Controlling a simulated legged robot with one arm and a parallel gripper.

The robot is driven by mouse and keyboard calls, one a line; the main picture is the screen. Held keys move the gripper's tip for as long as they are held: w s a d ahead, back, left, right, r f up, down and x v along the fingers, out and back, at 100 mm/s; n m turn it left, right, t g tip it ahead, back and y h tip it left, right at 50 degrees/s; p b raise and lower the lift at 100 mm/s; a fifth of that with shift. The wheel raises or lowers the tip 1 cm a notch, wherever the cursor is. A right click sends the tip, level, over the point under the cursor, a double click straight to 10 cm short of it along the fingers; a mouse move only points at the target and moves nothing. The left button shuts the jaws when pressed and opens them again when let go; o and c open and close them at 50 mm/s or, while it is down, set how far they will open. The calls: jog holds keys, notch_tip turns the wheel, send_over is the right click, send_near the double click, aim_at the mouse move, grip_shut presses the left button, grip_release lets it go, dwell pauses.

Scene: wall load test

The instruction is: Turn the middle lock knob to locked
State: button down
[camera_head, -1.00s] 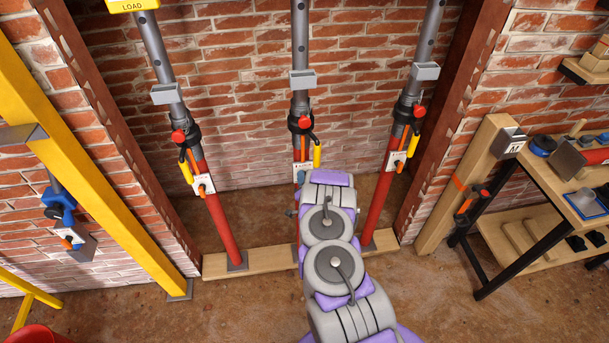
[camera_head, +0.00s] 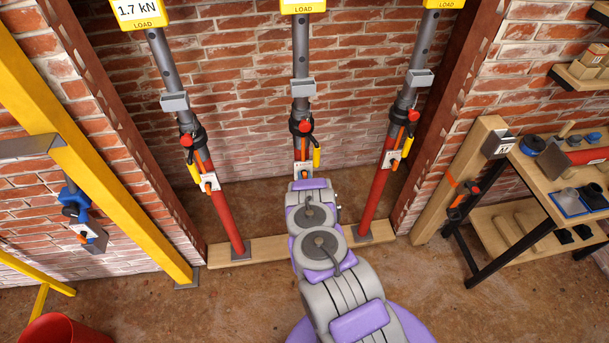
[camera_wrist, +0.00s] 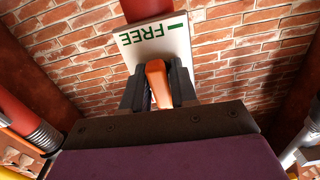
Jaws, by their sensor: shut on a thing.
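The middle prop (camera_head: 301,70) stands upright between two leaning props. Its white plate (camera_head: 303,169) shows partly above my arm; its knob is hidden there. In the wrist view, the plate (camera_wrist: 148,43) reads FREE upside down, with a green mark beside the word. The orange lock knob (camera_wrist: 156,72) stands lengthwise in the picture between the dark fingers of my gripper (camera_wrist: 158,92), which is shut on it. The word for locked is not visible. My gripper itself is hidden behind my arm in the head view.
The left prop (camera_head: 222,215) and right prop (camera_head: 377,195) carry similar plates with orange knobs. All stand on a wooden sill (camera_head: 268,250). A yellow post (camera_head: 120,195) is at left, with a red bucket (camera_head: 52,330) below. A workbench (camera_head: 560,165) is at right.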

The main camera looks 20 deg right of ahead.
jog(key=shift+n, duration=0.4)
jog(key=c, duration=1)
grip_release()
jog(key=shift+r, duration=0.1)
jog(key=shift+c, duration=0.2)
jog(key=v, duration=1.7)
jog(key=shift+a, duration=0.15)
